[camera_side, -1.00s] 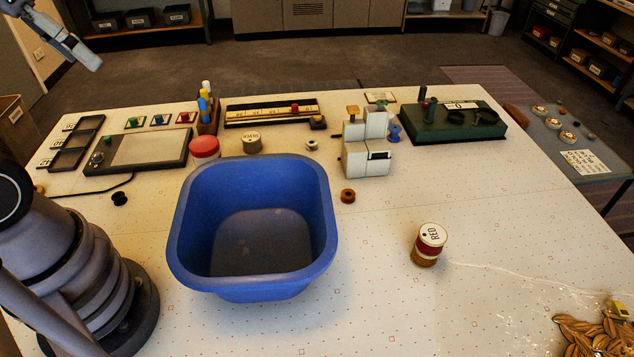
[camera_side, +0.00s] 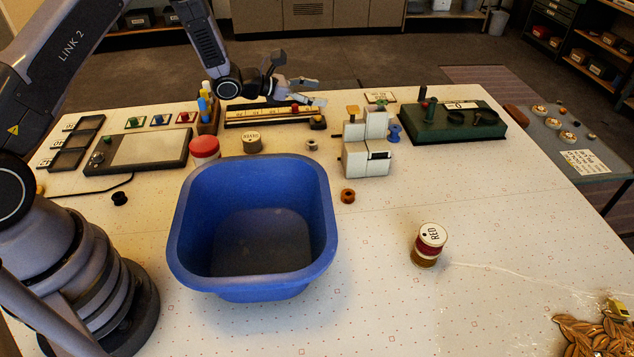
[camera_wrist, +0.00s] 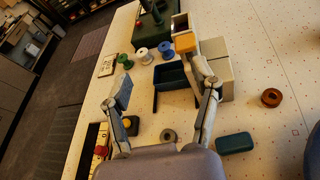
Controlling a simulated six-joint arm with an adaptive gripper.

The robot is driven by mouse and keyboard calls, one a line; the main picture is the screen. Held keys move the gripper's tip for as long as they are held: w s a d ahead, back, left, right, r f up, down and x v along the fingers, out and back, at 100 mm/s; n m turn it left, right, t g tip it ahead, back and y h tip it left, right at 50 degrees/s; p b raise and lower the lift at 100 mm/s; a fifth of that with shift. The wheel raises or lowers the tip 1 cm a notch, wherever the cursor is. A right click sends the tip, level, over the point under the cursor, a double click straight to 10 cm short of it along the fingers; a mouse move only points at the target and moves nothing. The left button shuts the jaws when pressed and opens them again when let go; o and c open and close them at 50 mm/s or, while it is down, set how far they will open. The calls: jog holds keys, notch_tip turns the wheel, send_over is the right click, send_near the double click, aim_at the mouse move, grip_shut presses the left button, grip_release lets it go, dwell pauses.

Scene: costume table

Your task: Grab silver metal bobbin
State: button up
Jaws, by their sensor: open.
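A small silver-grey bobbin (camera_side: 312,145) stands on the white table, between the labelled round tin (camera_side: 252,143) and the white block-shaped machine (camera_side: 367,150). What looks like the same bobbin (camera_wrist: 168,135) shows near the bottom of the wrist view, between the finger bases. My gripper (camera_side: 314,92) is open, with nothing between its fingers, above the ruler strip and beyond the bobbin in the side view. In the wrist view, my gripper (camera_wrist: 167,82) has its fingers spread wide over the table and the machine.
A large blue tub (camera_side: 250,285) stands in front. A brown bobbin (camera_side: 348,196) lies right of it. A dark box with an orange knob (camera_side: 318,122) sits near the bobbin. A green case (camera_side: 455,125) is at the back right. The table's front middle is clear.

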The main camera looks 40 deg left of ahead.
aim_at(314, 143)
jog(key=a+f+n+y, duration=0.1)
jog(key=f, duration=0.2)
jog(key=a+f+n+y, duration=0.1)
jog(key=a+f+n, duration=0.1)
jog(key=f, duration=0.2)
jog(key=w+a+f+n+y, duration=0.1)
jog(key=a+f+n, duration=0.1)
jog(key=f, duration=0.1)
jog(key=shift+a+f+t+y, duration=0.25)
jog(key=shift+f+t+y, duration=0.15)
notch_tip(314, 143, down, 7)
jog(key=shift+r, duration=0.1)
jog(key=shift+x, duration=1.15)
jog(key=shift+w+d, duration=0.15)
jog(key=shift+w, duration=0.15)
jog(key=c, duration=1)
jog(key=shift+r, duration=0.1)
